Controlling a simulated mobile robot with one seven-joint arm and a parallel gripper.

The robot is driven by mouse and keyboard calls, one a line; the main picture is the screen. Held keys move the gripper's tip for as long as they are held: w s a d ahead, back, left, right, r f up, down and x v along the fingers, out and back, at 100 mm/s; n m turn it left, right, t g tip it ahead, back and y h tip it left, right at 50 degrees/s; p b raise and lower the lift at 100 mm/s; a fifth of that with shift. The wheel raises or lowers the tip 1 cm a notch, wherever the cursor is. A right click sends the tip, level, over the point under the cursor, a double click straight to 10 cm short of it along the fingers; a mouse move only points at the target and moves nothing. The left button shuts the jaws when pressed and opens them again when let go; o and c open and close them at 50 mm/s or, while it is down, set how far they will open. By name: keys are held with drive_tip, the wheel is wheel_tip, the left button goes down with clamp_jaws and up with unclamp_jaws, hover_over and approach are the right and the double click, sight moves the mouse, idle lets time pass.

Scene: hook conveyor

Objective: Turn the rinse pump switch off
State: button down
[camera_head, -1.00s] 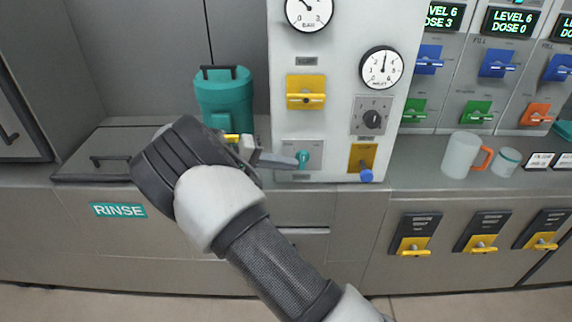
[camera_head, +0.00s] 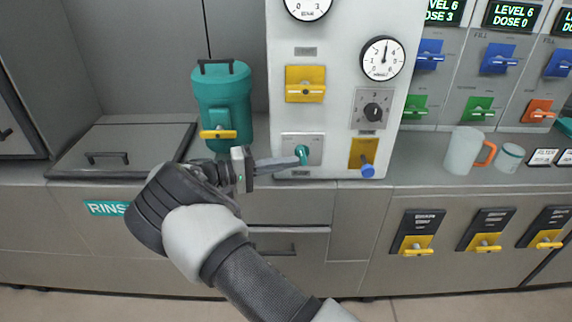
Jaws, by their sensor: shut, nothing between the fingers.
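A teal lever switch (camera_head: 302,151) sits on a small grey plate low on the white control panel (camera_head: 334,45). The label under it is too small to read, so I cannot tell if it is the rinse pump switch. My gripper (camera_head: 298,161) is shut and empty, its fingertips at the lever's lower left. I cannot tell whether they touch it. A teal pump-like canister (camera_head: 224,92) with a yellow handle (camera_head: 218,134) stands left of the panel.
Close by on the panel are a yellow switch (camera_head: 305,84), a black rotary knob (camera_head: 373,111) and a blue-tipped lever on a yellow plate (camera_head: 368,169). A mug (camera_head: 463,151) and a small cup (camera_head: 510,158) stand on the counter at right. A lidded basin (camera_head: 120,147) is at left.

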drive_tip(key=shift+d+f+n+t+h+b, duration=0.3)
drive_tip(key=shift+f+n+t+h+b, duration=0.15)
drive_tip(key=shift+h+b, duration=0.65)
drive_tip(key=shift+d+f+b, duration=0.2)
drive_tip(key=shift+f+b, duration=0.05)
drive_tip(key=shift+b, duration=0.1)
idle(0.6)
drive_tip(key=shift+a, duration=0.1)
